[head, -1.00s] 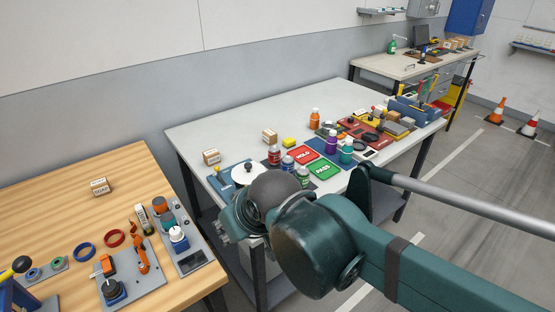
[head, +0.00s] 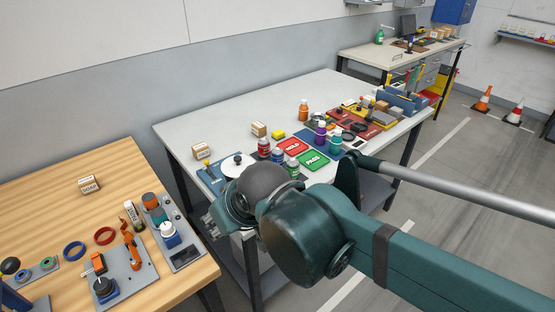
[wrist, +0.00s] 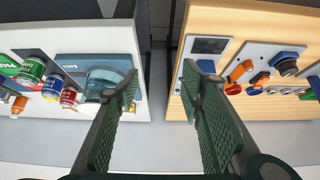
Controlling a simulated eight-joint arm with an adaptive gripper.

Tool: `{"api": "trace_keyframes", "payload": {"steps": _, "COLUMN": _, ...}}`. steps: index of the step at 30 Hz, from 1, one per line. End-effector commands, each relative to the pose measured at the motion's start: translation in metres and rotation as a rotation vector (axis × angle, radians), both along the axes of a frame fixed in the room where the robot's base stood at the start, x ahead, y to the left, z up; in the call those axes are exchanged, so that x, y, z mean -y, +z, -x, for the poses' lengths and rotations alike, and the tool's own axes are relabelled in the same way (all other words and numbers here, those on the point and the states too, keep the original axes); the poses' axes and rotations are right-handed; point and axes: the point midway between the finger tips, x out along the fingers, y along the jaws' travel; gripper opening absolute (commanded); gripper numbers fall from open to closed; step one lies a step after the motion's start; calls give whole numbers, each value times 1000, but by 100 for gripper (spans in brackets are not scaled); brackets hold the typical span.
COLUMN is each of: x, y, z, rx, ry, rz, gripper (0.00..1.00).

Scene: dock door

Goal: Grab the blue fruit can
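The blue fruit can (head: 277,156) stands on the grey-white table (head: 215,125), between a red-labelled can (head: 264,148) and a green can (head: 292,168). In the wrist view the blue can (wrist: 52,87) is at the left, between the green can (wrist: 31,69) and the red one (wrist: 70,97). Its label is too small to read. My gripper (wrist: 160,82) is open and empty, its two fingers apart over the gap between the tables. In the head view my gripper (head: 213,222) is at the near left corner of the grey-white table, partly hidden by my arm.
Red HOLD (head: 291,146) and green PASS (head: 313,160) pads lie beside the cans. A round white-lidded item (head: 238,166) lies between my gripper and the cans. A wooden table (head: 60,205) with tools stands left. Purple and teal bottles stand right of the pads.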

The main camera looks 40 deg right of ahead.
Motion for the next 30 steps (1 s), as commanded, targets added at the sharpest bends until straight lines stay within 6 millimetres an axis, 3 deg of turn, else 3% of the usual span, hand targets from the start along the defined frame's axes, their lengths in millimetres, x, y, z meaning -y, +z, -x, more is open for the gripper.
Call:
{"api": "trace_keyframes", "payload": {"steps": 11, "x": 0, "y": 5, "z": 0, "rx": 0, "ry": 0, "rz": 0, "gripper": 39}}
{"api": "trace_keyframes", "payload": {"steps": 26, "x": 0, "y": 52, "z": 0, "rx": 0, "ry": 0, "rz": 0, "gripper": 39}}
{"api": "trace_keyframes", "payload": {"steps": 30, "x": 4, "y": 55, "z": -6, "rx": -11, "ry": 19, "rz": 25, "gripper": 39}}
